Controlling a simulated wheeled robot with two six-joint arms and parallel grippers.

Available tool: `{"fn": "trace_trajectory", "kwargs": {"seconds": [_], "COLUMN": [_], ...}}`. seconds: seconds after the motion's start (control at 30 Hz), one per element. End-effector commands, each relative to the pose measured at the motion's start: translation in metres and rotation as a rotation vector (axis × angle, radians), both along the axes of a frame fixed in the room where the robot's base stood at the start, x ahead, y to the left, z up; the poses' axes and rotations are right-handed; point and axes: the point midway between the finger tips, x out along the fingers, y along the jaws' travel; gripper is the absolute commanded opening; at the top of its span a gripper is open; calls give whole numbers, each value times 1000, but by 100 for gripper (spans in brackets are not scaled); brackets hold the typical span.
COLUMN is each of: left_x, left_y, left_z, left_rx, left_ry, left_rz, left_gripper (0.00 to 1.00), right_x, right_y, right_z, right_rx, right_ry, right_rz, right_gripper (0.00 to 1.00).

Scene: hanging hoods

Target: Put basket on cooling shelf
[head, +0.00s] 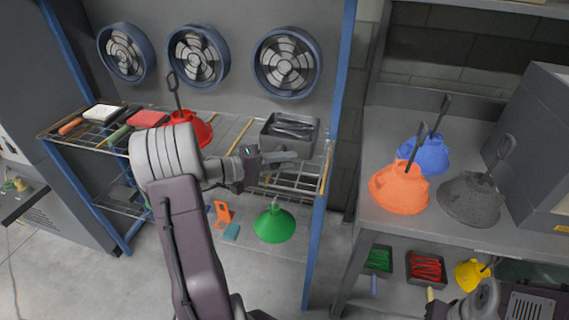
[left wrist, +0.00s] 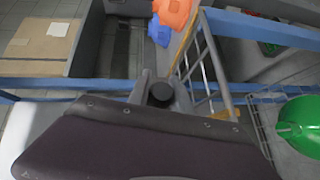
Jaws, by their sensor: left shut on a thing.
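A dark grey basket (head: 268,140) with grey strips inside is at the right end of the wire cooling shelf (head: 225,130), under the fans. My left gripper (head: 277,157) is at the basket's near side, shut. It appears to grip the basket's near edge, but the contact is small and partly hidden. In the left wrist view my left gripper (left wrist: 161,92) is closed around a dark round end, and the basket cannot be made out. My right arm shows only at the bottom right of the head view, its gripper out of sight.
Blue posts (head: 341,80) frame the rack. A red hood (head: 199,130) stands left on the shelf, and a green hood (head: 274,225) is below. Orange (head: 399,192), blue (head: 430,157) and dark grey (head: 472,201) hoods stand on the right table. Bins with green and red things sit beneath.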

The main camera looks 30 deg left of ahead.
Motion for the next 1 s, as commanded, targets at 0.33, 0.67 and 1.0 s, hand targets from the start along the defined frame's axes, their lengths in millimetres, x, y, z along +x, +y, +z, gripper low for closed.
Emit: {"fn": "trace_trajectory", "kwargs": {"seconds": [0.33, 0.67, 1.0], "left_x": [0, 0, -35], "left_y": [0, 0, 30], "left_z": [-5, -5, 4], "left_rx": [3, 1, 1], "left_ry": [-6, -2, -2], "left_rz": [0, 1, 8], "left_gripper": [0, 47, 47], "right_x": [0, 0, 0], "right_y": [0, 0, 0], "right_z": [-3, -3, 0], "right_rx": [0, 0, 0], "right_ry": [0, 0, 0], "right_rz": [0, 0, 0], "right_gripper": [38, 38, 38]}}
